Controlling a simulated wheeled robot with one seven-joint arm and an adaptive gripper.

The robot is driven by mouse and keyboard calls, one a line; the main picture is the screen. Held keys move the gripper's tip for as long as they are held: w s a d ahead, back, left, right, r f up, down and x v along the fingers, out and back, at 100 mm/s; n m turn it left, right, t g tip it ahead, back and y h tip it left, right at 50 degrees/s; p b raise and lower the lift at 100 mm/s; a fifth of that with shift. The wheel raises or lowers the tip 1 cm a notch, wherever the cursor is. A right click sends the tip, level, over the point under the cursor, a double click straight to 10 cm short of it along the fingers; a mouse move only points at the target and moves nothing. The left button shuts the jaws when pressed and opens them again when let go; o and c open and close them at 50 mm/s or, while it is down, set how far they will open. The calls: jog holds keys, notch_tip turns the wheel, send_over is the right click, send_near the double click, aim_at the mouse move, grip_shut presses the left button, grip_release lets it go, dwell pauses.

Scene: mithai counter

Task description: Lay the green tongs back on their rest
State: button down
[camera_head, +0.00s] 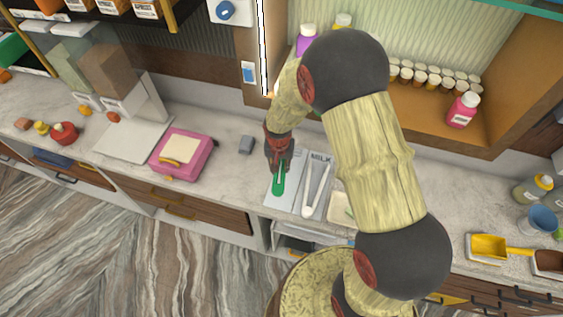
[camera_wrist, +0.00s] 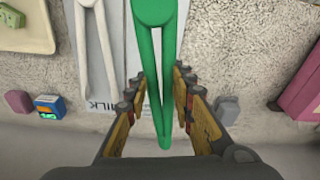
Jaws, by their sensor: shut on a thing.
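The green tongs (camera_head: 279,186) are over a pale card-like rest (camera_head: 270,201) on the counter, their wide end toward the front edge. In the wrist view the tongs (camera_wrist: 154,14) run down between the fingers of my gripper (camera_wrist: 164,78), which is shut on them. In the head view my gripper (camera_head: 279,165) points down at the far end of the tongs. I cannot tell whether the tongs touch the rest or are just above it. White tongs (camera_head: 308,211) lie beside them on a similar card marked MILK (camera_head: 320,157).
A small grey block (camera_head: 246,145) and a pink box (camera_head: 203,158) stand to the left. A cream tray (camera_head: 338,208) lies right of the white tongs, partly hidden by my arm. A shelf with several small jars (camera_head: 433,78) is behind. Bare counter shows between block and card.

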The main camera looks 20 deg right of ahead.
jog(key=shift+f+b, duration=3.6)
jog(key=shift+f, duration=1.85)
jog(key=c, duration=1)
grip_release()
jog(key=shift+o, duration=0.8)
jog(key=o, duration=0.4)
jog(key=shift+c, duration=0.2)
jog(key=shift+r, duration=0.1)
notch_tip(320, 180, up, 12)
jog(key=s, duration=0.1)
jog(key=shift+a, duration=0.35)
